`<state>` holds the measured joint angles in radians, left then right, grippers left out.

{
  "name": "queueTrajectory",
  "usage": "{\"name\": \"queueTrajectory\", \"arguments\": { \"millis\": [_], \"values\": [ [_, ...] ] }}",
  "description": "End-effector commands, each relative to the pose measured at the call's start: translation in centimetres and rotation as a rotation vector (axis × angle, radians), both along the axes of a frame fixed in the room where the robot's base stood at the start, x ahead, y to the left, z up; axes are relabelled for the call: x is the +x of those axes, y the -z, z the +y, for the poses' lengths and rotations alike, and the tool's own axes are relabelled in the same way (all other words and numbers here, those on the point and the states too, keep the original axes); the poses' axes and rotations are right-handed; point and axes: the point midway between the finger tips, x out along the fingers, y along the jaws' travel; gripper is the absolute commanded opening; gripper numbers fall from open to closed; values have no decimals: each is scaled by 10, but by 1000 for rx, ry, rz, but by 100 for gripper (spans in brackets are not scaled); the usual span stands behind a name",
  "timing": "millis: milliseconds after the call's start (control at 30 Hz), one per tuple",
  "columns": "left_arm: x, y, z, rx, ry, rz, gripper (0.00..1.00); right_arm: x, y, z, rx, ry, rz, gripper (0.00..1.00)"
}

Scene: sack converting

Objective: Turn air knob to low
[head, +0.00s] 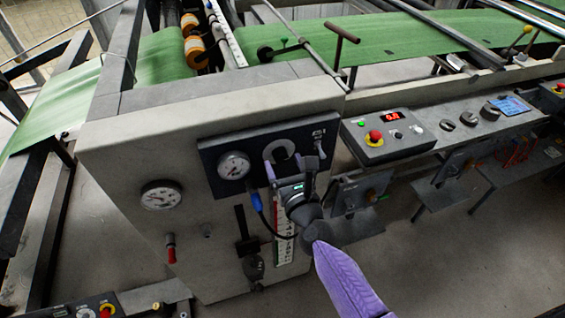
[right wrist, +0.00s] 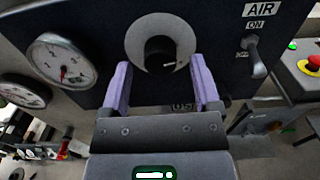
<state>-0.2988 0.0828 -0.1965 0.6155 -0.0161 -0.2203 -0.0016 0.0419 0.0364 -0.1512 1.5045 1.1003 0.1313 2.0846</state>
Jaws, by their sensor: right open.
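The air knob (right wrist: 158,55) is a black knob on a round pale dial plate, set in a dark panel (right wrist: 105,18). A small light mark on it points roughly to the right. The knob also shows in the head view (head: 281,151). My right gripper (right wrist: 160,66) is open, its two purple fingers to the left and right of the knob's lower part, with a gap on each side. It also shows in the head view (head: 283,169). Lettering below the dial is mostly hidden by the gripper. My left gripper is out of view.
A pressure gauge (head: 234,166) sits left of the knob, with another gauge (head: 160,196) lower left. A toggle lever (right wrist: 254,56) under an AIR ON label stands right. A console with a red button (head: 376,136) is further right.

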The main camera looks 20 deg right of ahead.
Motion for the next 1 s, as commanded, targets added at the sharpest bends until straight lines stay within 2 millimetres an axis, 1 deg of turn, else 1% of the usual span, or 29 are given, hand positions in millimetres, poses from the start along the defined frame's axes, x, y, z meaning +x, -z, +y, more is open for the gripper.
{"name": "queueTrajectory", "arguments": {
  "millis": [100,333,367,400,467,500,567,600,733,1000],
  "values": [
    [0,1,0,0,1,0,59,8,0,0,-1,-1,0,80],
    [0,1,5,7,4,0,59,9,0,0,-2,-1,1,80],
    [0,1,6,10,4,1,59,9,0,0,-2,-1,1,78],
    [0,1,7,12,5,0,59,9,0,0,-2,-1,1,70],
    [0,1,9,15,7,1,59,9,0,0,-2,-1,1,57],
    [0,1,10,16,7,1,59,9,0,0,-2,-1,1,49],
    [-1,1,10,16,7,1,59,9,0,0,-2,-1,1,36],
    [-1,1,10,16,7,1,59,9,0,0,-2,-1,1,27],
    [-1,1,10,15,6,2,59,9,0,0,-2,-1,1,0],
    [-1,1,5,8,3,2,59,9,0,0,-17,-1,1,0]
  ]
}}
